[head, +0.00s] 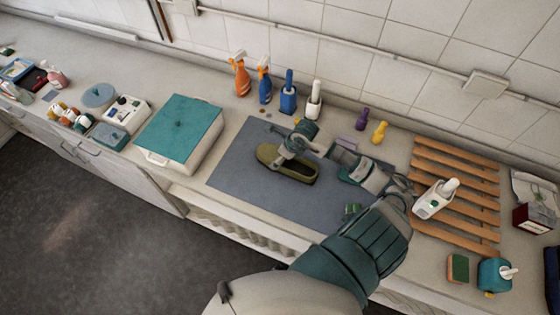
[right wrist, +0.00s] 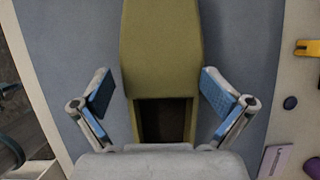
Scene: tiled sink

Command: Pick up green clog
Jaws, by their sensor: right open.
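The olive-green clog (head: 267,157) lies on the grey-blue mat (head: 235,165), near its middle, in the head view. In the right wrist view the clog (right wrist: 160,45) runs up the middle of the picture, with its dark opening at the near end. My right gripper (head: 288,152) is over the clog. In the right wrist view the open fingers of the right gripper (right wrist: 159,92) stand on both sides of the clog, with a gap on each side. My left gripper is not in view.
A teal-lidded box (head: 180,128) stands left of the mat. Spray bottles (head: 241,75) and brushes line the wall behind. A wooden slatted rack (head: 455,165) with a white bottle (head: 435,199) on it is at the right. The mat around the clog is mostly clear.

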